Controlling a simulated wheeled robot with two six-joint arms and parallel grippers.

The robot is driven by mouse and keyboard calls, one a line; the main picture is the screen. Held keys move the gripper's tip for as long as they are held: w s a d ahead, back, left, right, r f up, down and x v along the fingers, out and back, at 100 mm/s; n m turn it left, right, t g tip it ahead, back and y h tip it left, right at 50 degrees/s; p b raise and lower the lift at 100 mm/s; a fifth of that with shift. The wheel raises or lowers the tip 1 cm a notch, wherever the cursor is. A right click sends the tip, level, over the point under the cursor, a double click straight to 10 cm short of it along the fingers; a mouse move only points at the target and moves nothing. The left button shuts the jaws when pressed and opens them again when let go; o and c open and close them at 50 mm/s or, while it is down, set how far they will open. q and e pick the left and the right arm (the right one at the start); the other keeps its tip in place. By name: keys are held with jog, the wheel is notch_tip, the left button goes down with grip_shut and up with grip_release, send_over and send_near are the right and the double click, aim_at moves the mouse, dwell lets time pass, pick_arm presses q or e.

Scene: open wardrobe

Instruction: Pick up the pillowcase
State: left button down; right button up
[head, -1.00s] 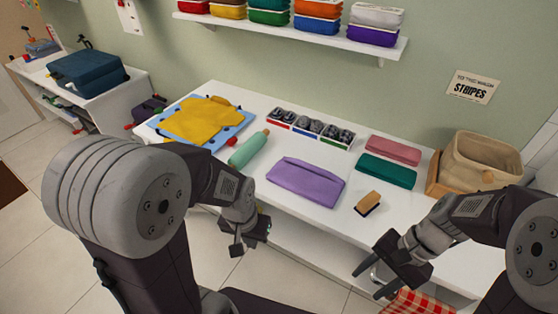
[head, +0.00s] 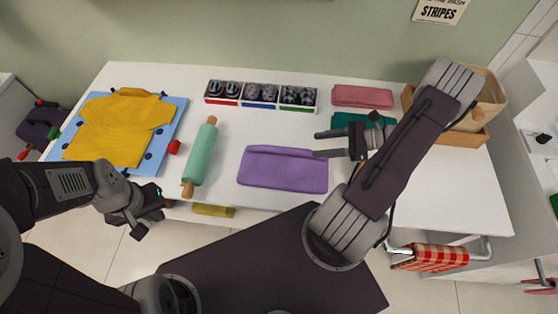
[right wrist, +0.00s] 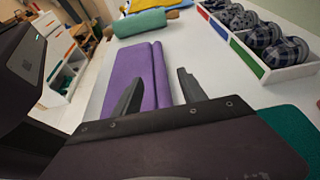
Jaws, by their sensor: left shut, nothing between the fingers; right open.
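A folded purple cloth, taken as the pillowcase (head: 283,169), lies flat on the white table in front of me. It also shows in the right wrist view (right wrist: 136,78). My right gripper (head: 318,144) is open and empty at the upper right edge of the purple cloth in the head view. Its open fingers (right wrist: 160,78) show in front of the purple cloth in the wrist view; no contact can be made out. My left gripper (head: 156,214) is shut and empty, off the table's front edge at the left.
A green rolling pin (head: 199,156) lies left of the purple cloth, by a yellow shirt (head: 112,132) on a blue board. Behind are a sock tray (head: 261,104) and a pink cloth (head: 362,96). A teal cloth (head: 350,119) and beige basket (head: 491,98) are partly covered by my right arm.

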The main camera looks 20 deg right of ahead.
aim_at(288, 149)
jog(key=x, duration=0.4)
jog(key=shift+w, duration=0.2)
jog(key=shift+a+f, duration=0.1)
jog(key=shift+a, duration=0.1)
jog(key=x, duration=0.5)
jog(key=shift+s+a, duration=0.1)
jog(key=shift+s, duration=0.15)
grip_shut()
